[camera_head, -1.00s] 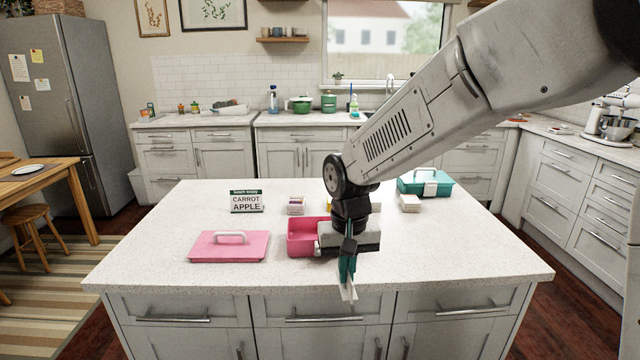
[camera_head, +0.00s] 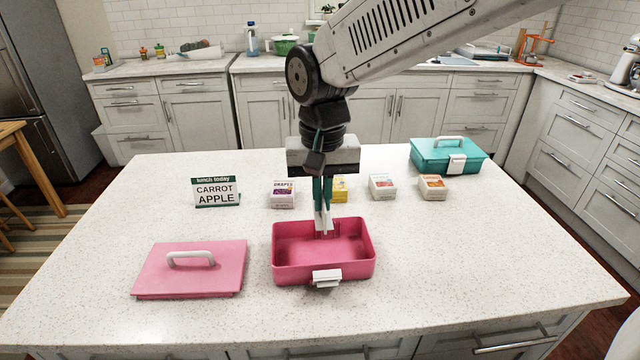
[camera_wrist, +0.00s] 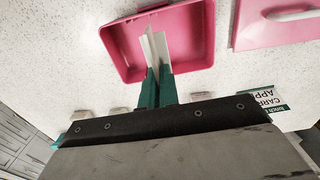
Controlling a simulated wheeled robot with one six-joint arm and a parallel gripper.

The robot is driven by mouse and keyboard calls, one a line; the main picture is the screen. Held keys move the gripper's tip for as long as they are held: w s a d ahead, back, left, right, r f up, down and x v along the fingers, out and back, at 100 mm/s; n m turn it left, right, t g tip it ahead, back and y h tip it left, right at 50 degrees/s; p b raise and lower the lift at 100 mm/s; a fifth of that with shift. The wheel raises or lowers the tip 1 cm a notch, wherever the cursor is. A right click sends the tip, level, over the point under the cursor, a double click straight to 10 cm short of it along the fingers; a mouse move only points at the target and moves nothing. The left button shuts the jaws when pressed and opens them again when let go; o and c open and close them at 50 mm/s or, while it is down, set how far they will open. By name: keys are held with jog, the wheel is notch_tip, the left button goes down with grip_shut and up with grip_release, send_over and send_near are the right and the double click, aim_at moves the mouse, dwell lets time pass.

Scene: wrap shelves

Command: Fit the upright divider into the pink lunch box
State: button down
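The open pink lunch box (camera_head: 350,268) stands on the white counter with its white latch toward me; it also shows in the wrist view (camera_wrist: 118,58). My gripper (camera_head: 322,192) points down over the box's back wall, its teal fingers shut on the white upright divider (camera_head: 323,222). In the wrist view the divider (camera_wrist: 154,48) sticks out from my fingertips (camera_wrist: 157,85) across the box's opening. The divider's lower end overlaps the box's back interior; I cannot tell whether it touches the floor or wall. No other contents show in the box.
The pink lid (camera_head: 205,278) lies left of the box. A sign reading carrot, apple (camera_head: 215,192) stands behind it. Several small food cartons, including a grapes carton (camera_head: 283,200) and an orange-marked one (camera_head: 432,188), line up behind the box. A closed teal lunch box (camera_head: 440,160) stands back right.

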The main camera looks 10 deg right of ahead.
jog(key=shift+s+a, duration=0.1)
jog(key=shift+f, duration=2.95)
jog(key=shift+f, duration=2.75)
jog(key=c, duration=1.6)
grip_release()
notch_tip(320, 180, up, 8)
jog(key=shift+f, duration=0.1)
jog(key=shift+s, duration=0.1)
